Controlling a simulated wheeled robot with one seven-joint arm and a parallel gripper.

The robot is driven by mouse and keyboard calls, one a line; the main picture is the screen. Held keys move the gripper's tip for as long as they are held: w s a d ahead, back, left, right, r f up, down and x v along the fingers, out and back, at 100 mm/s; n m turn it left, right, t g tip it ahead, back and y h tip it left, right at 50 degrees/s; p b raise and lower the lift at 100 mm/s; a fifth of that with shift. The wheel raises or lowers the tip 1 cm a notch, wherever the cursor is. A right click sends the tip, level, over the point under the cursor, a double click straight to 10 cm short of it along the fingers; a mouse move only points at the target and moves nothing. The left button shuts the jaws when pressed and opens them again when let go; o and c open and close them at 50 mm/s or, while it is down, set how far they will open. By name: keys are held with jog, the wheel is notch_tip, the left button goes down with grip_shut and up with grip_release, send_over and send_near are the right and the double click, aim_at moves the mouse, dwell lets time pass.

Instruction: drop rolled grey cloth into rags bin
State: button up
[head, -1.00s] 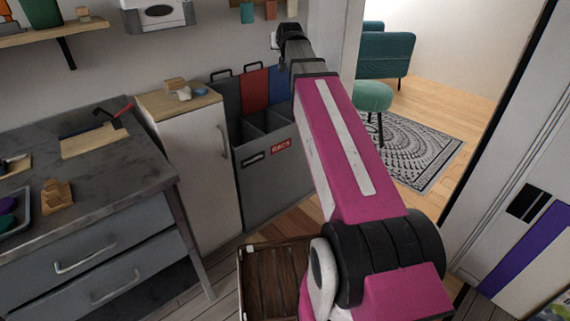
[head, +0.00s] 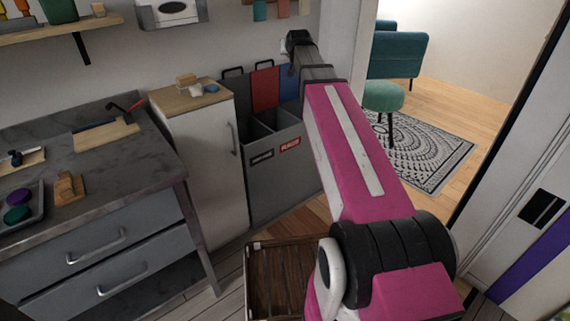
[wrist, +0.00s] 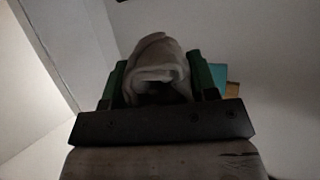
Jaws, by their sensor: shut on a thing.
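The rolled grey cloth (wrist: 158,65) is held between the green fingers of my gripper (wrist: 160,85) in the wrist view. Its rolled end faces the camera. The wrist view shows pale wall surfaces beyond it and no bin. In the head view my arm reaches away toward the back wall, and the fingers and cloth are hidden there. The rags bin (head: 289,146) is the grey compartment with the red RAGS label, in a sorter left of my arm. Its open top shows; its right part is close to my arm in the picture.
A second bin compartment (head: 257,158) with a dark label adjoins on the left. A white cabinet (head: 200,170) and a grey workbench (head: 100,210) stand further left. A brown wooden crate (head: 280,280) is on the floor in front. A doorway with a green stool (head: 384,97) lies right.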

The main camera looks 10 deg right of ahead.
jog(key=w+a+f, duration=0.1)
jog(key=w+f, duration=0.3)
jog(key=f, duration=0.5)
jog(key=w+a+f, duration=0.1)
jog(key=w+f, duration=0.3)
jog(key=f, duration=0.6)
jog(key=w+a+f, duration=0.1)
jog(key=w+f, duration=0.4)
jog(key=f, duration=0.4)
jog(key=shift+f, duration=0.3)
jog(key=o, duration=1)
jog(key=shift+a, duration=0.1)
jog(key=v, duration=1)
jog(key=shift+s+r, duration=0.2)
jog(key=shift+s, duration=0.1)
